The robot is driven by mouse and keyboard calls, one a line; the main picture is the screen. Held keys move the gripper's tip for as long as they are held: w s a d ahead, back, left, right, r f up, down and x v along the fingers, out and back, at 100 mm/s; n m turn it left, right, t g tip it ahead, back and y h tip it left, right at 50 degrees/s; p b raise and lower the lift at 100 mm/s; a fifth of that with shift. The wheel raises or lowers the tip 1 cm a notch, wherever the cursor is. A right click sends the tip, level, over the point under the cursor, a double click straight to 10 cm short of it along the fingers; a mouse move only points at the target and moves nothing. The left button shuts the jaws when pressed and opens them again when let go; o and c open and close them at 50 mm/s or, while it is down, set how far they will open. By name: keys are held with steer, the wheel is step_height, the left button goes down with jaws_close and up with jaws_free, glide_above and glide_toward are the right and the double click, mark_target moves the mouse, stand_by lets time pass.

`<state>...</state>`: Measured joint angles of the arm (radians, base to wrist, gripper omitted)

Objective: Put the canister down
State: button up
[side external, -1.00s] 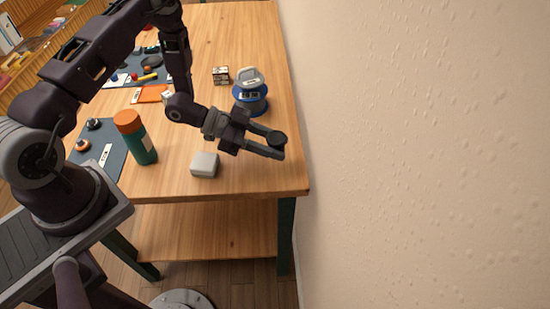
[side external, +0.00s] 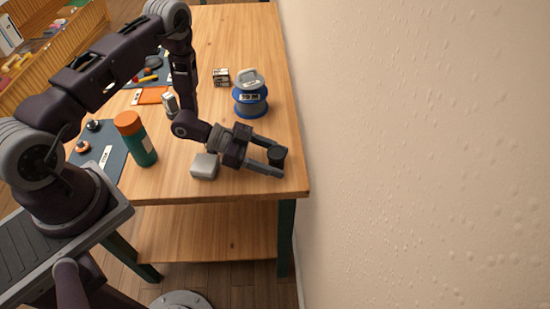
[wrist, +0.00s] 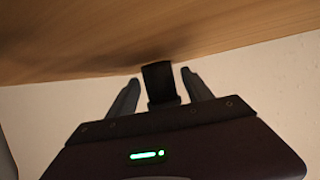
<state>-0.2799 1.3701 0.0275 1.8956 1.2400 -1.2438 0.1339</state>
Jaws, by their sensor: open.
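A grey-white box (side external: 204,166) lies just left of my gripper. A green bottle with an orange cap (side external: 142,147) stands further left. A blue spool (side external: 250,103) with a grey item on top is behind. The wall (side external: 420,150) runs close along the right table edge.

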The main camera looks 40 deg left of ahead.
steer(key=shift+a+r, duration=0.1)
steer(key=shift+r, duration=0.15)
steer(key=v, duration=0.7)
steer(key=shift+s+a, duration=0.15)
steer(key=shift+s, duration=0.05)
steer(key=shift+w+r, duration=0.1)
steer(key=w+a+r+y, duration=0.5)
steer(key=w+r, duration=0.1)
steer(key=w, duration=0.1)
steer(key=s+a+r+n+t+y, duration=0.1)
steer(key=a+r+n+y, duration=0.2)
steer(key=r, duration=0.5)
steer(key=s+a+r+n+t+y, duration=0.1)
steer(key=s+a+r+n+y, duration=0.15)
steer(key=r+y, duration=0.45)
steer(key=s+d+r+n+g+h, duration=0.1)
steer(key=s+d+r+n, duration=0.1)
steer(key=s, duration=0.6)
steer(key=s+d+r+n+g+h, duration=0.1)
steer(key=s+d+r+n, duration=0.1)
steer(key=s, duration=0.6)
steer(key=s+d+r+n+g+h, duration=0.1)
steer(key=s+d+r, duration=0.3)
steer(key=s, duration=0.5)
steer(key=shift+d+r+n+g+h, duration=0.35)
steer(key=shift+d+n, duration=0.2)
steer(key=shift+d, duration=0.4)
